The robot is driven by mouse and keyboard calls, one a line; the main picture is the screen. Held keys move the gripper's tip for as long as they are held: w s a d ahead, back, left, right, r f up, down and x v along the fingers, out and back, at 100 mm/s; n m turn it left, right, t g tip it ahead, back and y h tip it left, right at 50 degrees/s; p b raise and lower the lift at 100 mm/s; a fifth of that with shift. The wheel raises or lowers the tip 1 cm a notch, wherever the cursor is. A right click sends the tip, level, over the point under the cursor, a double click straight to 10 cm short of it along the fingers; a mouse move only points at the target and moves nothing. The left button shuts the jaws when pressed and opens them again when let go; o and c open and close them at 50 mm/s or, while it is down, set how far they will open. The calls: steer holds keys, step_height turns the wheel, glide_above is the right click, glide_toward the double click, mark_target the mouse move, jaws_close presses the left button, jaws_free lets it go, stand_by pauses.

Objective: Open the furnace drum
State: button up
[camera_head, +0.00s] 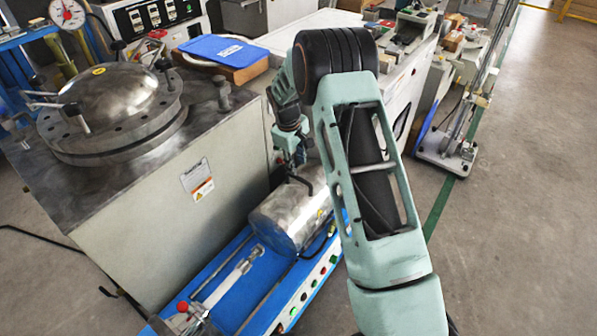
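A shiny metal drum (287,217) lies on its side on a blue machine base (226,290) in the lower middle of the head view. Its right end is partly hidden behind my arm, and I cannot tell whether it is open. At the left, a round steel vessel with a domed lid (110,98) sits on a grey cabinet; its lid is down, with clamp bolts around it. I cannot tell which one is the furnace drum. My gripper (303,178) points down at the upper edge of the horizontal drum. Its fingers are small and partly hidden, so contact and opening are unclear.
The grey cabinet (165,215) stands close to the drum's left. A blue clipboard (222,50) lies on a box behind. A white bench (405,85) with boxes runs along the back right. Bare floor (525,200) is free at the right.

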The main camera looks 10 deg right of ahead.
steer(key=shift+s+a+r, duration=0.15)
steer(key=shift+s+r, duration=0.05)
steer(key=shift+r, duration=0.95)
steer(key=shift+s+a+r, duration=0.15)
steer(key=shift+r, duration=0.95)
